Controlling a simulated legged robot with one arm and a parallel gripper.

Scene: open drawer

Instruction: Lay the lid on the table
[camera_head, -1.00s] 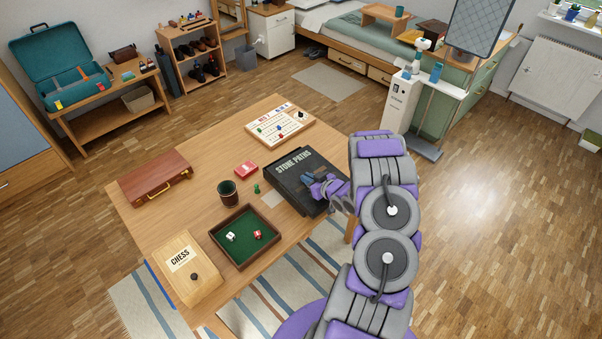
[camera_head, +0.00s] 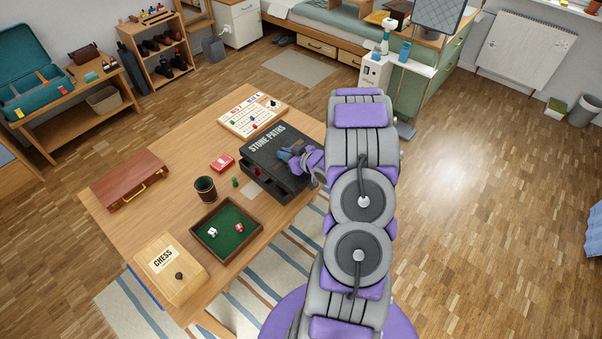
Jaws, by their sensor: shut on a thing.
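The black lid (camera_head: 268,143) marked "STONE PATHS" is at the right side of the wooden table (camera_head: 150,215). My gripper (camera_head: 291,156) is at the lid's right side and shut on it, though the fingertips are small in this view. The lid is raised a little over its dark box base (camera_head: 272,185). A gap shows between them at the front left, with something small and red inside. The rest of the box's inside is hidden under the lid.
A board game (camera_head: 252,116) lies behind the lid. Red cards (camera_head: 222,163), a green pawn (camera_head: 235,182), a dark cup (camera_head: 205,188) and a dice tray (camera_head: 227,229) are to the left. A chess box (camera_head: 170,268) and a brown case (camera_head: 128,180) stand farther left. Bare tabletop shows between them.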

